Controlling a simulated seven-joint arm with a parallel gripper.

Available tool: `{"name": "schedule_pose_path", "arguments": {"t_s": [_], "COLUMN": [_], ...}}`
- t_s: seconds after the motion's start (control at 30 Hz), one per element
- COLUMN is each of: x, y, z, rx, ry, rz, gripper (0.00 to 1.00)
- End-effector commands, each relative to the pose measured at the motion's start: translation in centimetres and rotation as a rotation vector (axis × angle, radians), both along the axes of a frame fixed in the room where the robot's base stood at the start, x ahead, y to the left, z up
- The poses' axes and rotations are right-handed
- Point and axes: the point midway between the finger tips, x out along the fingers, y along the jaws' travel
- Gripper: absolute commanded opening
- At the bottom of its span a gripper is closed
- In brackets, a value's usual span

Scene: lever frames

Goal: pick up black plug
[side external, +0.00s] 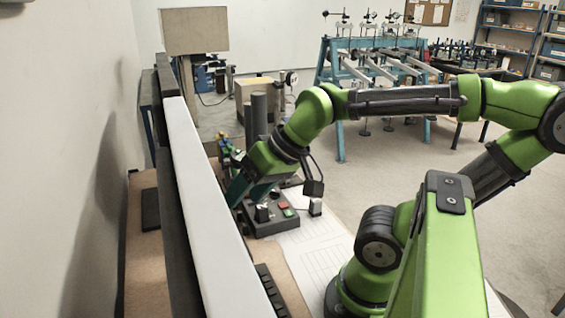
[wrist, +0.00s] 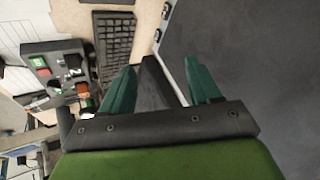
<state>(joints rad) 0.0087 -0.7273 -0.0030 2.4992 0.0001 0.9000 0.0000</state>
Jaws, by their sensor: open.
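My gripper (side external: 248,192) is low over the left part of the desk, close to a dark grey control box (side external: 268,222). In the wrist view its two teal fingers (wrist: 160,66) are apart, with a dark grey wedge-shaped piece (wrist: 151,86) showing between them; I cannot tell whether it touches them. The control box (wrist: 52,72) is left of the fingers there. It carries a black knob-like part (wrist: 74,62) and coloured buttons. A small dark-and-white item (side external: 315,207) stands right of the box in the side view. I cannot tell for sure which piece is the black plug.
A long white-topped panel (side external: 205,190) runs close along the left of my gripper. A black keyboard (wrist: 114,44) lies near the box. Paper sheets (side external: 318,246) cover the desk. A dark grey flat surface (wrist: 265,80) fills the right of the wrist view.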

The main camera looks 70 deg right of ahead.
Motion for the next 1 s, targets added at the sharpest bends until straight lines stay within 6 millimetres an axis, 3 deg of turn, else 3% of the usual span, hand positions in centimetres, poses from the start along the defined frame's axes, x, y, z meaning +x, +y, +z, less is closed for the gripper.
{"name": "schedule_pose_path", "arguments": {"t_s": [0.17,0.27,0.5,0.6,0.8,1.0], "x": [2.7,4.7,7.4,7.6,7.3,7.1], "y": [-3.1,-6.5,-16.0,-18.4,-19.2,-19.0], "z": [-1.1,-1.8,-3.6,-3.6,-2.4,-4.1], "rx": [0.043,0.132,0.332,0.383,0.469,0.487], "ry": [0.133,0.268,0.54,0.571,0.559,0.563], "rz": [-0.133,-0.372,-1.22,-1.529,-1.857,-1.919], "gripper": [0.62,0.62,0.62,0.62,0.62,0.62]}}
